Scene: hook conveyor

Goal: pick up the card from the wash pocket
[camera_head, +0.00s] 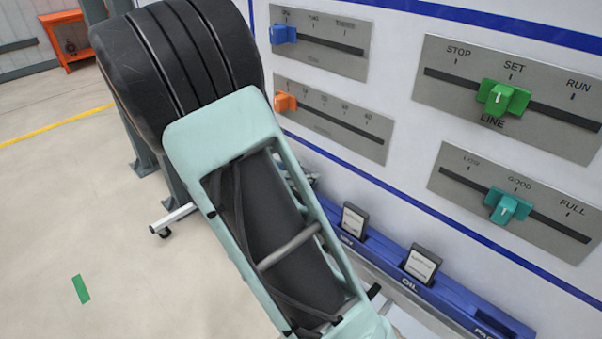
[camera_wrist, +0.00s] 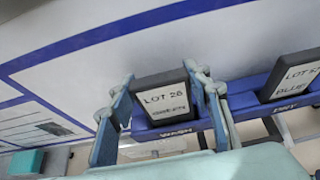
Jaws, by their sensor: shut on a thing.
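The dark-framed card (camera_wrist: 165,99) with a pale face reading "LOT 28 GREEN" stands upright in the wrist view, its lower edge at the pocket marked WASH (camera_wrist: 176,133). My gripper (camera_wrist: 165,92) has one blue-grey finger on each side of the card and is shut on it by its side edges. I cannot tell whether the card's bottom is still inside the pocket.
A second card (camera_wrist: 295,77) stands in the DRY pocket to the right. The blue rail (camera_head: 460,302) continues right with a card (camera_head: 421,264) in the OIL pocket. Slider panels with green (camera_head: 503,98) and teal (camera_head: 509,206) knobs are on the white wall above. Open floor lies left.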

